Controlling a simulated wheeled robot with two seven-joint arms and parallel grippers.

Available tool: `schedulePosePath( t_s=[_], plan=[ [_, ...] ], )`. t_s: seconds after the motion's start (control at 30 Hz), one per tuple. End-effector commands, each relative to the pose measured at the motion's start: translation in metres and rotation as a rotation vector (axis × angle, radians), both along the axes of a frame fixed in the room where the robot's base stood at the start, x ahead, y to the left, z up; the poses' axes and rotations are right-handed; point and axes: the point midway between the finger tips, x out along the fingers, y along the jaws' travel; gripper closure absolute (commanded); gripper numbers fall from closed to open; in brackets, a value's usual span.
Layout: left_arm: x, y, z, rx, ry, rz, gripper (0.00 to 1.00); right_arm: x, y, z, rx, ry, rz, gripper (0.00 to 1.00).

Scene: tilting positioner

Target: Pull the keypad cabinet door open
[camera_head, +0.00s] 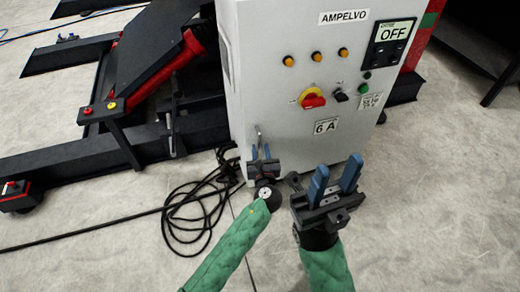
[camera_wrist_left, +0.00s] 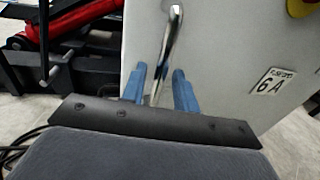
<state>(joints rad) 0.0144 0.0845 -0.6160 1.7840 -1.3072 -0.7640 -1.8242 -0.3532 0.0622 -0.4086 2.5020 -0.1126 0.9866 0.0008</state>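The keypad cabinet (camera_head: 290,100) is a light grey box labelled AMPELVO. Its front door looks closed. A slim metal handle (camera_head: 259,134) sits low at the left edge of the front; it is large in the left wrist view (camera_wrist_left: 170,50). My left gripper (camera_head: 261,150) is at the handle's lower end. Its blue fingers are apart, with the handle between them in the left wrist view (camera_wrist_left: 160,88) and visible gaps beside it. Whether a finger touches the handle is unclear. My right gripper (camera_head: 335,178) is open and empty, in front of the cabinet's lower right.
The front carries a red and yellow rotary switch (camera_head: 313,99), several lamps and an OFF display (camera_head: 393,33). Black cables (camera_head: 195,205) lie coiled on the floor at left. A dark positioner frame (camera_head: 60,150) stands left. Floor at right is clear.

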Motion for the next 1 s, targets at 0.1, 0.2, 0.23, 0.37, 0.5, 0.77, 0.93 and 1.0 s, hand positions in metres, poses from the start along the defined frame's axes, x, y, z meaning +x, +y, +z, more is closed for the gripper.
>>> schedulePosePath(
  t_s=[0.1,0.2,0.23,0.37,0.5,0.77,0.93,1.0],
  plan=[
    [0.0091,0.0012,-0.0009,0.0,0.001,0.001,0.7,0.0002,0.0003,-0.0009,0.002,-0.002,0.003,0.64],
    [0.0129,0.0018,-0.0005,0.0,0.001,0.001,0.7,0.0002,0.0004,-0.0008,0.003,-0.002,0.005,0.64],
    [0.0134,0.0019,-0.0004,0.0,0.001,0.001,0.7,0.0001,0.0002,-0.0007,0.003,-0.002,0.005,0.64],
    [0.0138,0.002,-0.0002,0.0,0.001,0.001,0.7,-0.0002,0.0002,-0.0002,0.002,-0.003,0.005,0.64],
    [0.0136,0.002,-0.0003,0.0,0.001,0.001,0.78,-0.0002,0.0002,-0.0003,0.002,-0.002,0.005,0.64],
    [0.0134,0.002,-0.0004,-0.001,0.001,0.0,1.0,0.0,0.0005,-0.0005,0.002,-0.001,0.005,0.64],
    [0.0115,-0.0007,-0.0002,-0.001,0.001,-0.002,1.0,0.0004,0.0009,0.0002,0.002,-0.001,0.005,0.64],
    [0.0087,-0.0045,-0.0001,-0.001,0.002,-0.007,1.0,0.0006,0.001,0.0013,0.001,-0.001,0.003,0.64]
  ],
)
